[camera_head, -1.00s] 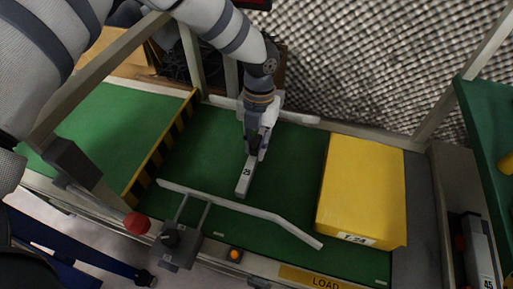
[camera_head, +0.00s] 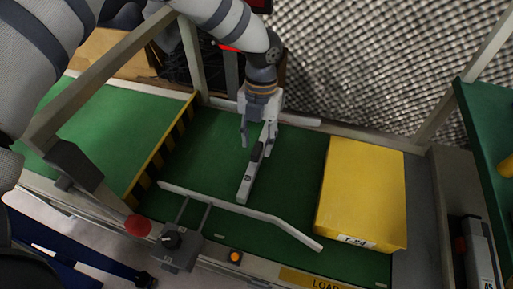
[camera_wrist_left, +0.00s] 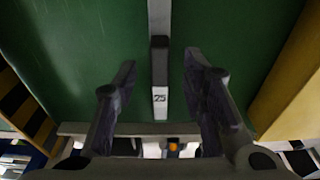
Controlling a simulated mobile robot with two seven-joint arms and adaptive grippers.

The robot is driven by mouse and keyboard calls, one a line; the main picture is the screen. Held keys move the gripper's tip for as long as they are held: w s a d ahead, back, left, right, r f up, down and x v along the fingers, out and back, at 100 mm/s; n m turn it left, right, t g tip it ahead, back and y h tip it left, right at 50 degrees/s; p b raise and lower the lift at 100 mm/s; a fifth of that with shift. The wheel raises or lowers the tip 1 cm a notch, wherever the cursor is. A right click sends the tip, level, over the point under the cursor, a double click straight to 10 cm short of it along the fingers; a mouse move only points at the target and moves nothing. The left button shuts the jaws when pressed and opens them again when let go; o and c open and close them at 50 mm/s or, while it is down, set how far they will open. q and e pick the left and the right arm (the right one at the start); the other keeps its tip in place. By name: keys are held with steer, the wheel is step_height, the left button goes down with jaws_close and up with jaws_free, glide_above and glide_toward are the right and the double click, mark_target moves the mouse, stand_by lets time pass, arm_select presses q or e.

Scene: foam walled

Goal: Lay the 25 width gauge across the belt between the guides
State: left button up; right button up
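The 25 width gauge (camera_head: 248,182), a pale bar with a dark grip section, lies across the green belt. Its near end is close to or against the near guide (camera_head: 235,208); its far end is hidden by my left gripper (camera_head: 257,146), before the far guide (camera_head: 300,120). The left gripper is open above the gauge, one finger on each side. In the left wrist view the gauge (camera_wrist_left: 160,78) runs between the spread fingers (camera_wrist_left: 160,65), its "25" label by the guide bar (camera_wrist_left: 140,128). My right gripper is not in view.
A yellow box (camera_head: 362,195) stands on the belt to the right. A black-and-yellow striped strip (camera_head: 165,148) crosses the belt at left. A red knob (camera_head: 138,225) and orange button (camera_head: 235,256) sit at the front edge. Another gauge (camera_head: 478,250) labelled 45 is at right.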

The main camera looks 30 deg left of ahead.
mark_target(259, 142)
arm_select(q)
step_height(259, 142, up, 8)
steer(key=w, duration=0.1)
steer(key=shift+a+p, duration=0.15)
steer(key=shift+p, duration=0.3)
steer(key=shift+w, duration=0.1)
